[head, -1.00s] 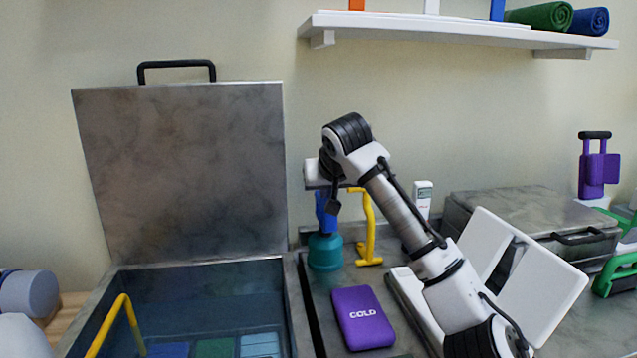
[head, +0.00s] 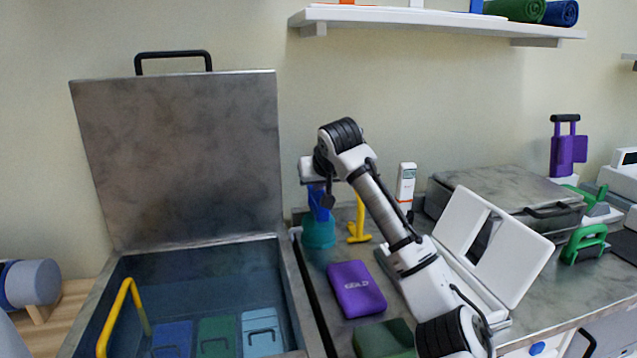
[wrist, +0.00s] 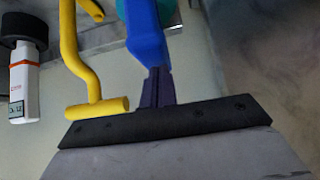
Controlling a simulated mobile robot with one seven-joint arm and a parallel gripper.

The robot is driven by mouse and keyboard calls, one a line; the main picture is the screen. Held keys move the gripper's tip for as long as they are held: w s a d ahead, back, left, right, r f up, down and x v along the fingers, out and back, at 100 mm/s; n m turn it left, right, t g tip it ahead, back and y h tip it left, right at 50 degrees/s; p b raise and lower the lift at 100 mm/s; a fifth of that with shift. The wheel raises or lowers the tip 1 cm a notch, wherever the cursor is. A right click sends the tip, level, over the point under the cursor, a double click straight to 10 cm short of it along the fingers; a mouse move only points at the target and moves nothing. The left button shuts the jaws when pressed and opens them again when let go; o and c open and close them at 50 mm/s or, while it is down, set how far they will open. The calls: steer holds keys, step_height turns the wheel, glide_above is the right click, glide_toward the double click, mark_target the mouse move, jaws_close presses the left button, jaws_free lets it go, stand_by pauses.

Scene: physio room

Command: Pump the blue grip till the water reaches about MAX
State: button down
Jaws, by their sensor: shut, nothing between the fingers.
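My gripper (head: 320,213) points down over a teal rounded body (head: 318,235) at the back of the counter. The open metal tank (head: 115,300) on the left looks to hold water over several coloured packs. No MAX mark is readable.
A yellow bent handle (head: 359,222) stands close beside the gripper. Another yellow handle (head: 118,315) rises from the tank. A purple COLD pack (head: 355,290) lies on the counter, with a white device (head: 405,185) behind. A white open holder (head: 510,250) is right of my arm.

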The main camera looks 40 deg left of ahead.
steer(key=shift+w+r+p, duration=0.1)
steer(key=shift+r+p, duration=0.25)
steer(key=shift+p, duration=0.35)
step_height(320, 180, up, 4)
steer(key=p, duration=0.3)
steer(key=shift+f+p, duration=0.15)
steer(key=shift+p, duration=0.2)
steer(key=b+v, duration=0.2)
steer(key=v, duration=0.7)
steer(key=shift+s+d, duration=0.3)
steer(key=shift+s, duration=0.05)
